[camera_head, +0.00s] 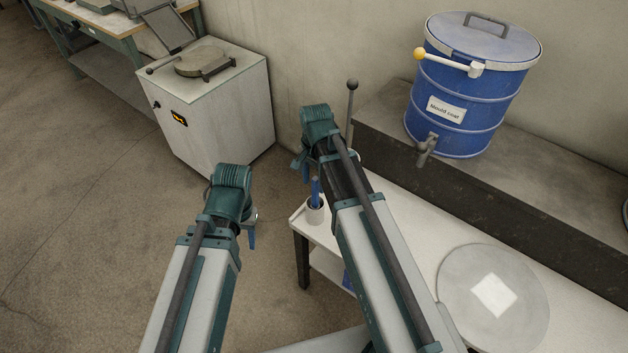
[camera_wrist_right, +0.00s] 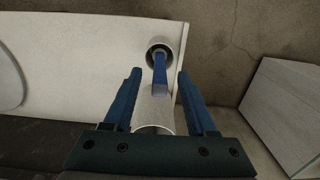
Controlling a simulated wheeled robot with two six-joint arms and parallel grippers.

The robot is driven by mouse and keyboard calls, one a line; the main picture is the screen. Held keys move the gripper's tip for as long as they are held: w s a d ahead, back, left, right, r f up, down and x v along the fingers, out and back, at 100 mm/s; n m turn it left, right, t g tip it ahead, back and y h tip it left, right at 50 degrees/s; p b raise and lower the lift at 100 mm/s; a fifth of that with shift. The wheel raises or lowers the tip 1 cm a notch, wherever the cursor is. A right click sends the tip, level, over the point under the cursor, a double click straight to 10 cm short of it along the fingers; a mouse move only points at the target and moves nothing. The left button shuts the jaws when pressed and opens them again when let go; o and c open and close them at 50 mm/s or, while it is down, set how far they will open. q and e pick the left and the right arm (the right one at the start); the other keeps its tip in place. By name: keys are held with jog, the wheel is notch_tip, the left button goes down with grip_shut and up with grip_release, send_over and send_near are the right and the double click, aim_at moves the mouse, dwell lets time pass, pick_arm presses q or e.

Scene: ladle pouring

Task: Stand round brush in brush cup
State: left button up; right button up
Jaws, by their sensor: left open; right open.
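A blue handle, seemingly the round brush's (camera_wrist_right: 160,88), stands up from the brush cup (camera_wrist_right: 152,42) in the right wrist view; its head is hidden in the cup. In the head view the pale cup (camera_head: 315,215) is at the table's left end, with blue showing above its rim. My right gripper (camera_wrist_right: 159,74) is open, its two blue fingers on either side of the handle with gaps visible. My left gripper (camera_head: 252,238) is open and empty, left of the table over the floor; its fingers are mostly hidden.
The white table (camera_head: 398,212) carries a grey round plate (camera_head: 460,285) with a white square. A blue drum (camera_head: 465,95) stands on the dark ledge behind. A white cabinet (camera_head: 215,125) is at back left. A pale cylinder (camera_wrist_right: 150,112) shows between my right fingers; I cannot identify it.

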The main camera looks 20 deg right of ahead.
notch_tip(320, 180, up, 11)
jog(key=p, duration=1)
jog(key=shift+d, duration=0.1)
dwell(0.3)
jog(key=s+a+n+h, duration=0.1)
jog(key=s+a+n, duration=0.9)
jog(key=s+n, duration=0.4)
jog(key=shift+a, duration=0.1)
jog(key=shift+c, duration=0.6)
